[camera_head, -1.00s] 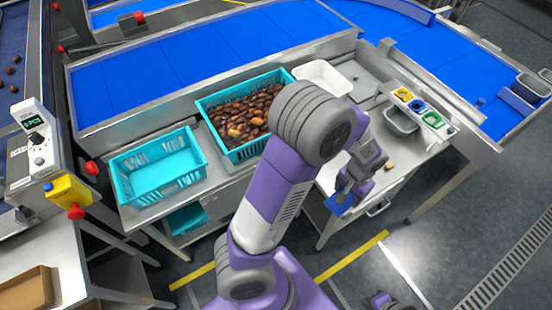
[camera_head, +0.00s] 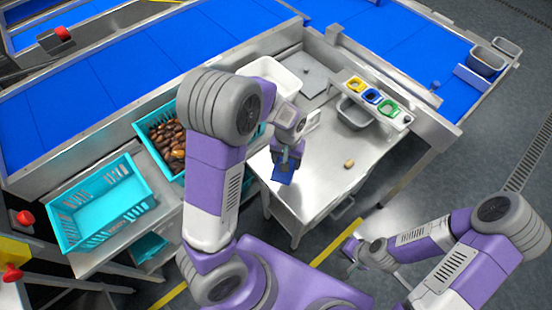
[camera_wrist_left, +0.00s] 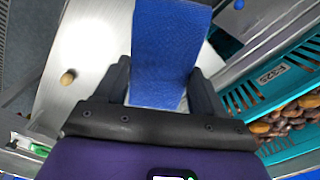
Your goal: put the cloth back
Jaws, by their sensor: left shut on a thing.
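The blue cloth (camera_head: 281,177) hangs below my left gripper (camera_head: 287,152) over the left front part of the steel table. My left gripper is shut on it. In the left wrist view the cloth (camera_wrist_left: 165,50) runs between the two fingers of the gripper (camera_wrist_left: 160,82) and extends beyond them. A rack with yellow (camera_head: 355,84), blue (camera_head: 372,96) and green (camera_head: 389,107) holders stands at the table's back right, apart from the cloth. My right gripper (camera_head: 348,256) is low at the right, away from the table, with its fingers apart and nothing visible between them.
A grey bin (camera_head: 353,113) sits below the rack. A white tub (camera_head: 270,78), a turquoise crate of dates (camera_head: 145,122) and an empty turquoise crate (camera_head: 75,220) stand left. The table's middle is mostly clear.

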